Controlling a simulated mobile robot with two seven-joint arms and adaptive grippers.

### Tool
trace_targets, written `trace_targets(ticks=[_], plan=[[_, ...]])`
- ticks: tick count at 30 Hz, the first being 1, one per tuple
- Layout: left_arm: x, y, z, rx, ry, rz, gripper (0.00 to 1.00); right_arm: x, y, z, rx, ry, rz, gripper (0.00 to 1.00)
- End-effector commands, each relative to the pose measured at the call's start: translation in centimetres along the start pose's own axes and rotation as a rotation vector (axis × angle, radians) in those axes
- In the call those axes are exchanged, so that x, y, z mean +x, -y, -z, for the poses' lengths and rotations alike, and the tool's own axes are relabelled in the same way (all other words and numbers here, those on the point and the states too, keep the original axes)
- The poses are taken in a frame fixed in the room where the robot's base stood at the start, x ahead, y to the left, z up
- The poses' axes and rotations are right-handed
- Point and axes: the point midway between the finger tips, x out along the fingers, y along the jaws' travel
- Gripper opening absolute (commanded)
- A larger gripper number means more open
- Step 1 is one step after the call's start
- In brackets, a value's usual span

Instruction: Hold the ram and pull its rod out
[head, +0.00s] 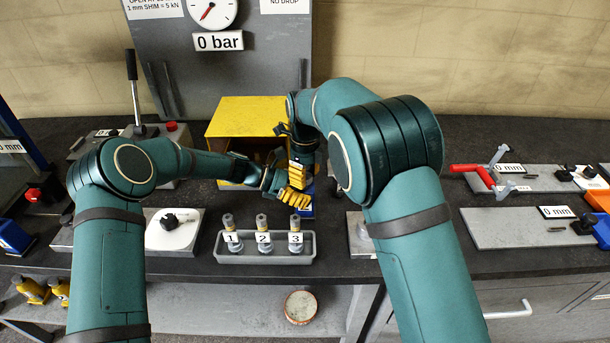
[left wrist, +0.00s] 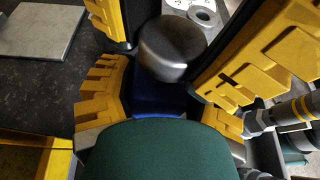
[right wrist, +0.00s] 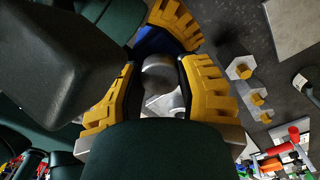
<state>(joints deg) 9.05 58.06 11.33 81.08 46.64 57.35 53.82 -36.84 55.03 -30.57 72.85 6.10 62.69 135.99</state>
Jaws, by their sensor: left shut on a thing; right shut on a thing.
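The ram is mostly hidden between my two grippers in the head view, where a blue part (head: 306,211) shows beside them. In the left wrist view its blue body (left wrist: 158,98) lies between the fingers of my left gripper (left wrist: 165,110), with a dark metal cylindrical end (left wrist: 172,48) beyond it. My left gripper (head: 292,198) is shut on the blue body. My right gripper (head: 299,172) is shut on the metal end, close above the left one. The metal end (right wrist: 160,76) also shows between its fingers in the right wrist view. How far the rod is out is hidden.
A yellow box (head: 245,112) stands behind the grippers. A grey tray (head: 265,256) with several numbered fittings is in front. A lever pump (head: 134,80) is at left.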

Motion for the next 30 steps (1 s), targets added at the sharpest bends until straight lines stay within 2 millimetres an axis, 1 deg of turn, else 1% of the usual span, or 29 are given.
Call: trace_targets(ticks=[1, 3, 7, 10, 17, 18, 20, 21, 30], plan=[[0.0, 0.0, 0.2, -0.003, -0.004, -0.003, 0.10, -1.2, 0.1, -0.1, -0.001, 0.007, 0.004, 0.00], [-0.1, 0.0, 0.3, -0.004, -0.005, -0.003, 0.10, -2.6, 0.1, -0.1, -0.001, 0.008, 0.005, 0.00], [-0.1, 0.0, 0.3, -0.004, -0.005, -0.002, 0.10, -4.8, 0.1, -0.1, -0.001, 0.009, 0.006, 0.00], [-0.1, 0.0, 0.3, -0.005, -0.004, -0.001, 0.10, -5.4, 0.0, -0.1, -0.001, 0.006, 0.004, 0.00], [0.0, 0.1, 0.3, -0.004, -0.004, 0.000, 0.10, -5.3, 0.1, -0.1, 0.000, 0.006, 0.003, 0.00], [0.0, 0.1, 0.3, -0.003, -0.004, 0.000, 0.10, -5.3, 0.1, -0.1, 0.000, 0.006, 0.003, 0.41], [0.0, 0.1, 0.3, -0.003, -0.003, 0.000, 0.10, -5.3, 0.0, -0.1, 0.000, 0.005, 0.003, 0.62], [0.0, 0.1, 0.2, -0.003, -0.003, 0.001, 0.10, -5.3, 0.0, -0.1, 0.000, 0.005, 0.003, 0.70], [0.0, 0.1, 0.2, -0.003, -0.003, 0.001, 0.10, -5.3, 0.0, 0.0, 0.000, 0.003, 0.002, 0.70]])
